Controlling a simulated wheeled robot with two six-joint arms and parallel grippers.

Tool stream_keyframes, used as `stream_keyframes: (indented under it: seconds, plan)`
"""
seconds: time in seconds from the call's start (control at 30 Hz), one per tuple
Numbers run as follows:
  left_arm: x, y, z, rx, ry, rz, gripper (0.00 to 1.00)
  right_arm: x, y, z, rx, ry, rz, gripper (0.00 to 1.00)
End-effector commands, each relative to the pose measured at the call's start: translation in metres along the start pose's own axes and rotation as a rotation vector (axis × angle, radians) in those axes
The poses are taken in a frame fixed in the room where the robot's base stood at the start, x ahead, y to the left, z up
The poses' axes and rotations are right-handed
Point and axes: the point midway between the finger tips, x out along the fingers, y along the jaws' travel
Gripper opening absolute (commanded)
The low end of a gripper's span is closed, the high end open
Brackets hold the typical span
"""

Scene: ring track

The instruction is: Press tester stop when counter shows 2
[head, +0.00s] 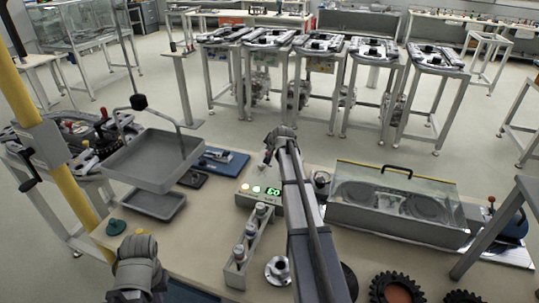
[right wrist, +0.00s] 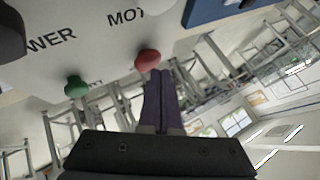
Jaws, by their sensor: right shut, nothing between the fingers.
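The tester (head: 241,201) is a pale box on the table with small lights and a green lit counter (head: 273,191). Its digits are small and look like 03, but I cannot be sure. In the right wrist view its panel shows a red button (right wrist: 147,60) under letters starting "MOT" and a green button (right wrist: 77,87) under partly cut-off letters ending "WER". My right gripper (right wrist: 160,75) is shut and empty, its tips very close to the red button; I cannot tell whether they touch. In the head view the right gripper (head: 267,160) is just behind the tester. Only part of my left arm shows.
A rack of small bottles (head: 239,262) stands in front of the tester. A clear-lidded case (head: 400,200) is to the right, and grey trays (head: 150,160) are to the left. Black toothed wheels (head: 397,290) lie at the front right.

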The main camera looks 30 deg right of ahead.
Motion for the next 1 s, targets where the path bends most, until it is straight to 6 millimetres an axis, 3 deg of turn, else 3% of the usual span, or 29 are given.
stream_keyframes:
  seconds: [1.0]
  plan:
    - [0.0080,0.0008,-0.0005,0.000,0.000,0.000,0.00,0.0056,0.0040,0.0041,0.000,0.000,0.000,0.00]
